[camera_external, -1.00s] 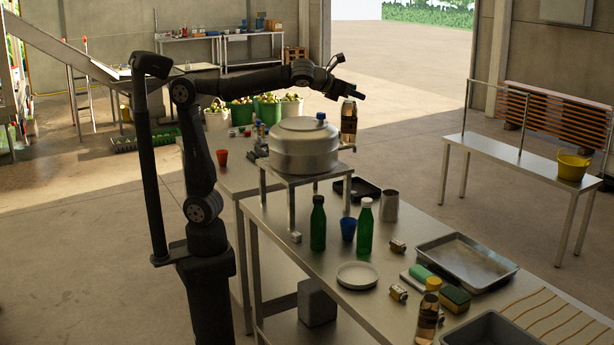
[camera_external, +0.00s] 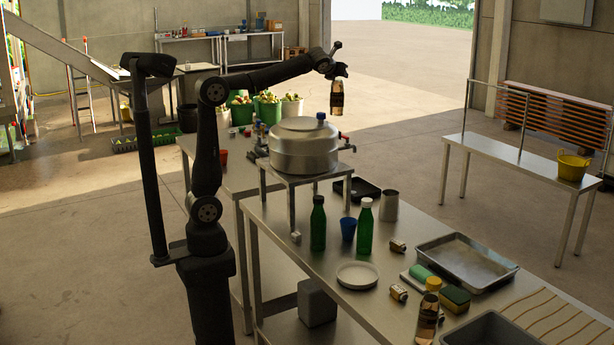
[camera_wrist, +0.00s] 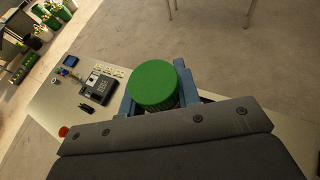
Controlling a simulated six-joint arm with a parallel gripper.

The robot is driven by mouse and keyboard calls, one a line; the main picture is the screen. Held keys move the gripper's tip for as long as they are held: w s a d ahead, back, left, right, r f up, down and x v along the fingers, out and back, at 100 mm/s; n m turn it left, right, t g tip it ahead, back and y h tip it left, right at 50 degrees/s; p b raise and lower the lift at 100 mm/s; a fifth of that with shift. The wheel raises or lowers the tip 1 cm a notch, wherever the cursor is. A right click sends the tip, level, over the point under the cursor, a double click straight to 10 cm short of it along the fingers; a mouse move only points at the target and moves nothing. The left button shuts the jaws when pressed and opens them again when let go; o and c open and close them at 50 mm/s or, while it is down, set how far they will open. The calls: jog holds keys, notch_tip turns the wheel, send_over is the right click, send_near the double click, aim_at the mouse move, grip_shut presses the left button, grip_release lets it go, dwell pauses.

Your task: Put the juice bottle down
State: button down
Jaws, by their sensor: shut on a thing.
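My gripper (camera_external: 337,74) is shut on a dark amber juice bottle (camera_external: 337,97). The bottle hangs nearly upright in the air, above and a little right of the metal pot, clear of any surface. In the wrist view its green cap (camera_wrist: 153,86) sits between my blue-grey fingers, and its body is mostly hidden below the cap. Another amber bottle (camera_external: 428,320), with a yellow cap, stands at the front of the steel table (camera_external: 330,292).
The pot (camera_external: 303,150) stands on a raised stand. Green bottles (camera_external: 318,226), (camera_external: 365,230), a blue cup (camera_external: 348,229), a white plate (camera_external: 357,275) and a metal tray (camera_external: 466,262) crowd the table. A desk phone (camera_wrist: 99,86) stands on a farther surface.

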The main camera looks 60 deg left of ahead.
jog(key=s+a+n+g+y, duration=0.2)
jog(key=s+a, duration=0.1)
jog(key=a, duration=1.1)
jog(key=s+a+f+n+g+y, duration=0.15)
jog(key=s+a, duration=0.25)
jog(key=a, duration=1)
jog(key=s+a+n+g+y, duration=0.2)
jog(key=s+a+n, duration=0.1)
jog(key=a, duration=1.1)
notch_tip(320, 180, down, 36)
jog(key=shift+a, duration=0.15)
jog(key=shift+w, duration=0.1)
jog(key=shift+f, duration=0.2)
jog(key=c, duration=1.1)
grip_release()
jog(key=shift+o, duration=0.2)
jog(key=shift+r, duration=0.1)
